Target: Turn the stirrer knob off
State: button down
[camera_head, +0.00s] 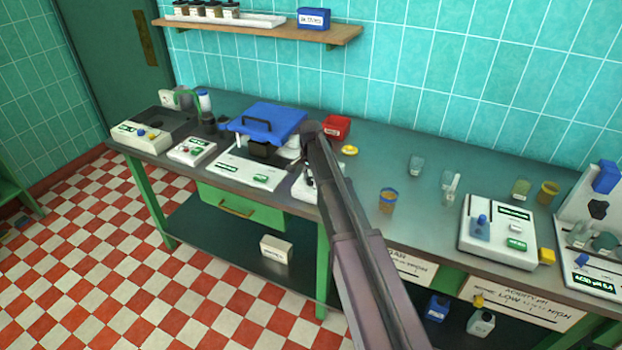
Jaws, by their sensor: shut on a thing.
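A small white device (301,190), which looks like the stirrer, stands near the bench's front edge, mostly behind my arm. My gripper (309,181) points down at it, small and dark in this view. The gripper is shut on a knob of this device. The knob itself is hidden by the fingers and arm, so its setting cannot be read.
A water bath with a blue lid (275,117) stands just left of my gripper. A red box (337,127) and a yellow dish (349,150) lie behind and right. The bench (425,240) has bare room there.

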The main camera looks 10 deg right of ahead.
jog(key=n, duration=0.5)
jog(key=shift+n, duration=0.3)
jog(key=n, duration=0.6)
jog(key=shift+s, duration=0.1)
jog(key=n, duration=0.5)
jog(key=shift+n, duration=0.4)
jog(key=n, duration=0.5)
jog(key=shift+n, duration=0.3)
jog(key=shift+c, duration=1.5)
grip_release()
jog(key=shift+m, duration=0.4)
